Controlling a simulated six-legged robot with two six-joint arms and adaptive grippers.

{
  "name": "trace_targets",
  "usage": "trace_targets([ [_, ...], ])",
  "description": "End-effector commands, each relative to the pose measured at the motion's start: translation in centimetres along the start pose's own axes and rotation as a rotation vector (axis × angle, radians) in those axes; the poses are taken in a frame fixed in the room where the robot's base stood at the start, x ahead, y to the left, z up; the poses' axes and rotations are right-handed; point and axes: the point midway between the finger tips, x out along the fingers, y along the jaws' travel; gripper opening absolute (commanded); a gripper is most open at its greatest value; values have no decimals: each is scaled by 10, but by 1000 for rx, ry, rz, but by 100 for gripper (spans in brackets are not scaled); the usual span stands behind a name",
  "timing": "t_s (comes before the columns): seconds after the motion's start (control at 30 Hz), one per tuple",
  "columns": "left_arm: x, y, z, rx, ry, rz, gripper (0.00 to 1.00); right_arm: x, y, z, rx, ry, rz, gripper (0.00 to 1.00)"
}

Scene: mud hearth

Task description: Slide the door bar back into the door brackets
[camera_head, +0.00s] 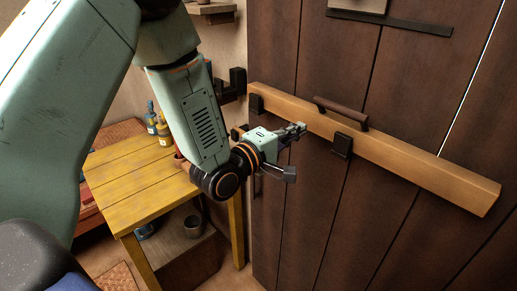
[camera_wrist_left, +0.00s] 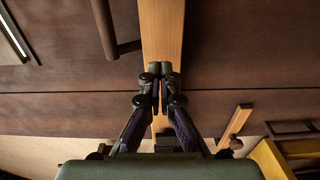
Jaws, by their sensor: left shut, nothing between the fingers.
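The door bar (camera_head: 400,160) is a long pale wooden beam lying slantwise across the dark plank door, with a dark handle (camera_head: 340,113) on it. It sits at two black door brackets (camera_head: 342,146) (camera_head: 257,104). Its left end stops close to a black wall bracket (camera_head: 236,84); its right end sticks out free. My left gripper (camera_head: 302,129) is shut and empty, just in front of and below the bar, left of the handle. In the left wrist view the closed fingertips (camera_wrist_left: 160,69) overlap the bar (camera_wrist_left: 162,35), with the handle (camera_wrist_left: 104,22) to the left. Contact cannot be told. My right gripper is out of view.
A yellow table (camera_head: 130,170) with small bottles (camera_head: 158,125) stands left of the door, below my left arm. A pot (camera_head: 193,226) sits beneath it. A dark strip (camera_head: 390,20) crosses the door above the bar. The door front below the bar is clear.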

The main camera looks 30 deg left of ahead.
Motion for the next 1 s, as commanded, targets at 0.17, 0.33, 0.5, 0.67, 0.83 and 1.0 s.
trace_targets([
  [0.17, -27, -1, 0, -9, 6, 0, 0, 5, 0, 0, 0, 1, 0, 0],
  [0.33, -48, -1, 2, -9, 5, 0, 0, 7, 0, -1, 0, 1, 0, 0],
  [0.5, -66, -1, 2, -9, 5, -1, 0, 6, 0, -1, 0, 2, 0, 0],
  [0.67, -80, 0, 1, -9, 6, -2, 0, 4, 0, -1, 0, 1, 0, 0],
  [0.83, -91, 0, 1, -7, 4, -2, 0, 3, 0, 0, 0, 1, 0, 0],
  [1.0, -96, 0, 2, -5, 2, 0, 0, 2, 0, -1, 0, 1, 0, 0],
])
